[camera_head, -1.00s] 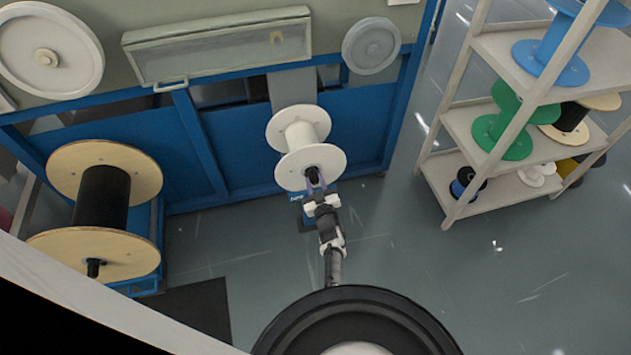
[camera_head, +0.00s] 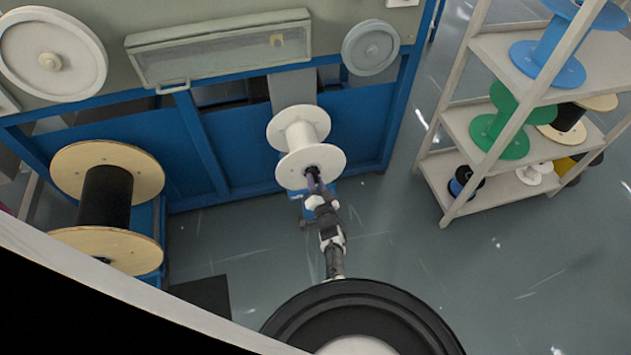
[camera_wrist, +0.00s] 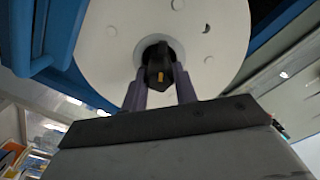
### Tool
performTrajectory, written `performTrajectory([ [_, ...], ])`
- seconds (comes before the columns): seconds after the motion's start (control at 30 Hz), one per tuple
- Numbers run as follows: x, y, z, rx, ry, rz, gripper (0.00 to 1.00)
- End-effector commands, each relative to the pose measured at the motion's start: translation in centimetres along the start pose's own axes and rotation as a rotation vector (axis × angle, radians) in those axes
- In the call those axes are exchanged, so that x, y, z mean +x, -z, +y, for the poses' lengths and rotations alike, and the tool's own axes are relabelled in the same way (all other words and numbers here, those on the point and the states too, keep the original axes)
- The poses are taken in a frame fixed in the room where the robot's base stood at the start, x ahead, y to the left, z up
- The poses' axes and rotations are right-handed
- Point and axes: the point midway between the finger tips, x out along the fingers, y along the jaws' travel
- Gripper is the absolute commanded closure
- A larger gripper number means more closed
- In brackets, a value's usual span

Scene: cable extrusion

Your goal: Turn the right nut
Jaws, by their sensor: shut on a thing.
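The right nut, a black knob with an orange mark (camera_wrist: 160,72), sits at the hub of the white spool (camera_wrist: 100,45) in the wrist view. My gripper (camera_wrist: 160,80) has its two purple-grey fingers on either side of this nut and is shut on it. In the head view, my gripper (camera_head: 314,180) meets the near face of the white spool (camera_head: 310,160), and the fingers partly hide the nut. A wooden spool wound with black cable (camera_head: 106,195) stands at the left.
A blue machine frame (camera_head: 240,150) stands behind the spools. A white shelf (camera_head: 475,120) with green and blue reels is at the right. The grey floor (camera_head: 400,240) between my arm and the shelf is clear.

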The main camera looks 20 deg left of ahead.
Motion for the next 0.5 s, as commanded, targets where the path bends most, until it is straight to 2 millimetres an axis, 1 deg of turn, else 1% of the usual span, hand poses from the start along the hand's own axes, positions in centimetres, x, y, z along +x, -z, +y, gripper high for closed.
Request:
performTrajectory([
  [0.03,0.22,0.36,-0.17,0.043,0.004,0.003,0.94],
  [0.5,0.19,0.31,-0.11,0.489,0.003,0.002,0.94],
])
